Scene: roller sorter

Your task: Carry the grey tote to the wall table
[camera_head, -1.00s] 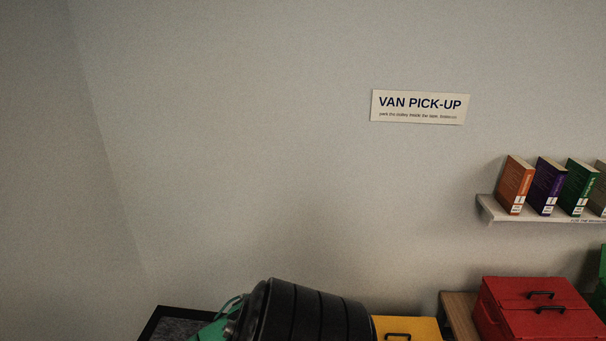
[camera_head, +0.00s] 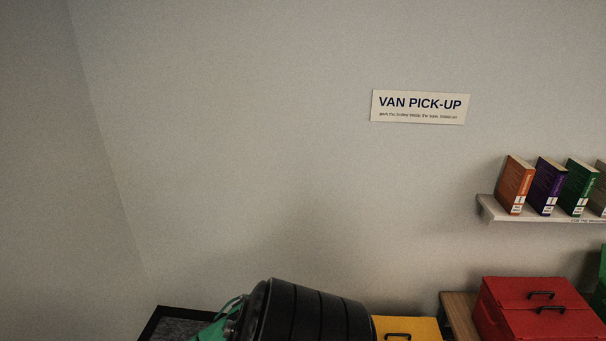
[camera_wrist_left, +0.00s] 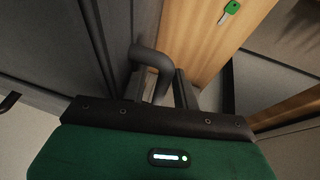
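In the left wrist view, a dark bent handle (camera_wrist_left: 150,66) stands between the dark fingers of my left gripper (camera_wrist_left: 152,88), close to its palm. I cannot tell whether the fingers press on it. Grey panels (camera_wrist_left: 45,45) fill the left of that view. They may be the grey tote, but its outline is not clear. In the head view the grey tote cannot be made out. A wooden table top (camera_head: 458,312) shows between the totes at the lower right, against the wall. My right gripper is not in view.
A yellow tote (camera_head: 420,325) and a red tote (camera_head: 540,309) stand at the lower right. A shelf (camera_head: 540,212) with books and a "VAN PICK-UP" sign (camera_head: 420,107) are on the wall. A green tag (camera_wrist_left: 231,8) lies on a wooden surface (camera_wrist_left: 205,40).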

